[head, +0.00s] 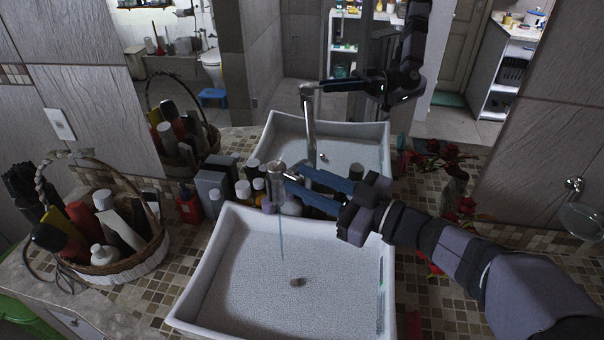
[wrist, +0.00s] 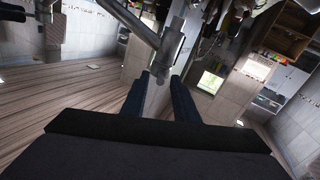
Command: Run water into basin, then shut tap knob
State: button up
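The white basin (head: 205,262) stands on the tiled counter, with a dark drain spot in its floor. The metal tap (head: 277,190) stands at its back edge. A thin bluish water stream (head: 282,238) falls from it into the basin; I cannot tell the water depth. My gripper (head: 284,175) reaches from the right, its two blue fingers at the tap's top. In the wrist view the fingers are apart, with a grey part of the tap (wrist: 163,65) between or just beyond their tips. I cannot tell whether they touch it. The knob is not clearly distinguishable from the tap top.
A wicker basket (head: 142,262) of bottles stands left of the basin. Bottles, including a red one (head: 189,204), and a grey box (head: 213,188) line the back. A mirror behind reflects the basin, tap and arm. Red flowers lie at the right, near my arm.

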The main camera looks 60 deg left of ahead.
jog(key=shift+s+a, duration=0.25)
jog(key=shift+a, duration=0.3)
grip_shut()
jog(key=shift+s+d+m+t+y+b, duration=0.1)
jog(key=shift+s+m+t+y+b, duration=0.1)
jog(key=shift+m+t+b, duration=0.3)
jog(key=shift+s+d+m+t+y+b, duration=0.1)
jog(key=shift+s+m+t+y+b, duration=0.2)
jog(key=shift+t, duration=0.4)
jog(key=shift+w, duration=0.15)
